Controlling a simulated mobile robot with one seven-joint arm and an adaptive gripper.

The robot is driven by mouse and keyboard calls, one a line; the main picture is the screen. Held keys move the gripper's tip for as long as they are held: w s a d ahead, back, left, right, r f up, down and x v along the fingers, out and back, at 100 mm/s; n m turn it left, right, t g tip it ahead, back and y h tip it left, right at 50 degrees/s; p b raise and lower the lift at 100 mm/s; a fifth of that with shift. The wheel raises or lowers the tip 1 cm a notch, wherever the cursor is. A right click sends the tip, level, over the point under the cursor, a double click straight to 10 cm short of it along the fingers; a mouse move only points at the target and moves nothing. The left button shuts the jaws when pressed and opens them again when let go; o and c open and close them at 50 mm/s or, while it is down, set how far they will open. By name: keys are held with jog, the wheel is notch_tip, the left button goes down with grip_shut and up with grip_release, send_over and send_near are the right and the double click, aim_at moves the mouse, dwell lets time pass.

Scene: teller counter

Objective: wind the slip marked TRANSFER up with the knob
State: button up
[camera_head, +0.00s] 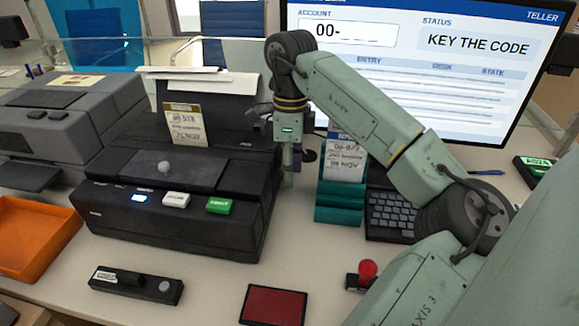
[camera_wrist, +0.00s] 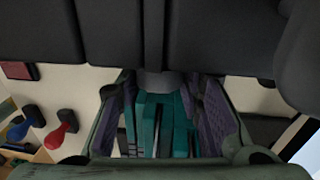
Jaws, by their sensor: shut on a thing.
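A slip (camera_head: 186,124) with an olive header stands in the black printer (camera_head: 165,205); its header is too small to read. Another slip (camera_head: 345,158) with a blue header stands in a teal holder (camera_head: 339,214) to the right. My gripper (camera_head: 289,178) points down at the printer's right side, between the printer and the holder. In the wrist view my gripper (camera_wrist: 160,112) is shut on a grey round knob (camera_wrist: 158,84) that sticks out from the printer's dark side. The knob is hidden in the head view.
A screen (camera_head: 430,60) reading "KEY THE CODE" stands behind a keyboard (camera_head: 390,213). A grey machine (camera_head: 60,120) and orange tray (camera_head: 35,235) are at left. A black box (camera_head: 136,285), red pad (camera_head: 274,305) and red-handled stamp (camera_head: 366,272) lie in front.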

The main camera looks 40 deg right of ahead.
jog(key=shift+f+b, duration=0.1)
jog(key=shift+b, duration=0.2)
jog(key=b, duration=0.1)
jog(key=t+h+b, duration=0.1)
jog(key=b, duration=0.1)
jog(key=shift+s+a+f, duration=0.1)
jog(key=shift+f, duration=0.2)
jog(key=t+h+b, duration=0.1)
jog(key=h+b, duration=0.1)
jog(key=b, duration=0.3)
jog(key=shift+a+f, duration=0.1)
jog(key=t+h+b, duration=0.1)
jog(key=b, duration=0.3)
jog(key=shift+s+a+t, duration=0.1)
jog(key=shift+s+t, duration=0.05)
jog(key=shift+t, duration=0.15)
jog(key=h+b, duration=0.1)
jog(key=t+b, duration=0.1)
jog(key=b, duration=0.1)
jog(key=shift+r+h, duration=0.25)
jog(key=shift+h, duration=0.15)
jog(key=shift+r, duration=0.1)
jog(key=o, duration=1.2)
jog(key=shift+c, duration=0.2)
